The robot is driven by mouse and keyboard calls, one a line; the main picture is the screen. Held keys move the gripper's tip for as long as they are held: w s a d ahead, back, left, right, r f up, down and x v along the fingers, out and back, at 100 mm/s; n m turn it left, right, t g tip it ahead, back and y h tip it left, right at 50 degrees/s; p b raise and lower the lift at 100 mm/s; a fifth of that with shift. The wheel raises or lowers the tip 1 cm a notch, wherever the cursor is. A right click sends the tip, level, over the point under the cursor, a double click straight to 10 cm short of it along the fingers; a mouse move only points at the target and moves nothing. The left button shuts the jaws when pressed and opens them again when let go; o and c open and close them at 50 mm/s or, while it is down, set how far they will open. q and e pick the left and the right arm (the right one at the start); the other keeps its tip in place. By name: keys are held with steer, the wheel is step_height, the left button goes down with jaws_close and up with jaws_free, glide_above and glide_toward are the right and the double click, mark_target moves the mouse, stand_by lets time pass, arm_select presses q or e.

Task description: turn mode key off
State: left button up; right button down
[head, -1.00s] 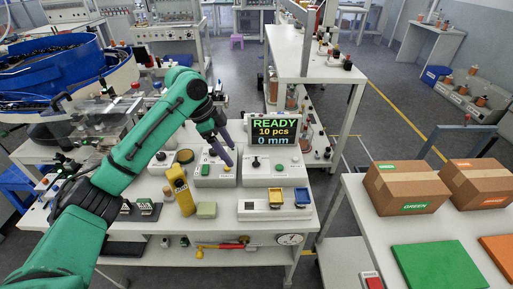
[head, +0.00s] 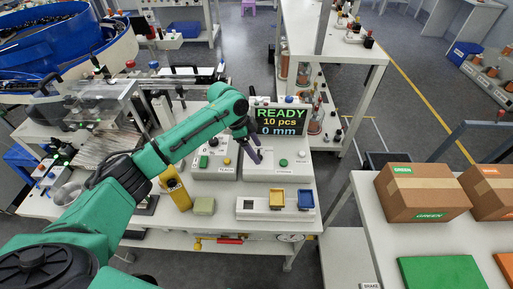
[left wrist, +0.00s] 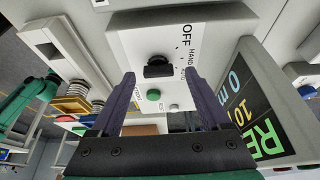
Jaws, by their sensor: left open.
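The mode key is a black knob (left wrist: 158,66) on a light grey control box (left wrist: 205,20), with the labels OFF, HAND and a smaller, hard-to-read one beside it. Its black bar lies across the picture in the left wrist view; I cannot tell which label it points to. My left gripper (left wrist: 159,75) is open, its two dark fingers on either side of the knob, apart from it as far as I can see. In the head view my left gripper (head: 255,155) hangs over the left part of the box (head: 262,174) and hides the knob. My right gripper is not in view.
A green button (head: 283,162) sits on the same box. A display (head: 281,121) reading READY, 10 pcs, 0 mm stands right behind. Another control box (head: 212,160) is to the left. A white fixture with yellow and blue trays (head: 305,198) stands in front.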

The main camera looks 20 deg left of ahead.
arm_select(q)
steer(key=shift+s+d+f, duration=0.1)
steer(key=shift+f, duration=0.25)
steer(key=shift+c, duration=0.3)
jaws_close()
steer(key=shift+r+n+p, duration=0.2)
steer(key=shift+n+p, duration=0.1)
steer(key=shift+p, duration=0.3)
steer(key=n+t+p, duration=0.1)
steer(key=n+p, duration=0.1)
steer(key=p, duration=0.1)
steer(key=n+t+p, duration=0.1)
steer(key=n+p, duration=0.2)
steer(key=p, duration=0.1)
steer(key=shift+s+d+r+y, duration=0.15)
steer(key=shift+d+r+y, duration=0.05)
steer(key=shift+y, duration=0.2)
steer(key=shift+f+n+t+y+p, duration=0.15)
steer(key=shift+n+t+y+p, duration=0.15)
steer(key=shift+n+p, duration=0.55)
steer(key=shift+f+n+t+y+p, duration=0.1)
steer(key=shift+n+t+y+p, duration=0.15)
steer(key=shift+n+p, duration=0.6)
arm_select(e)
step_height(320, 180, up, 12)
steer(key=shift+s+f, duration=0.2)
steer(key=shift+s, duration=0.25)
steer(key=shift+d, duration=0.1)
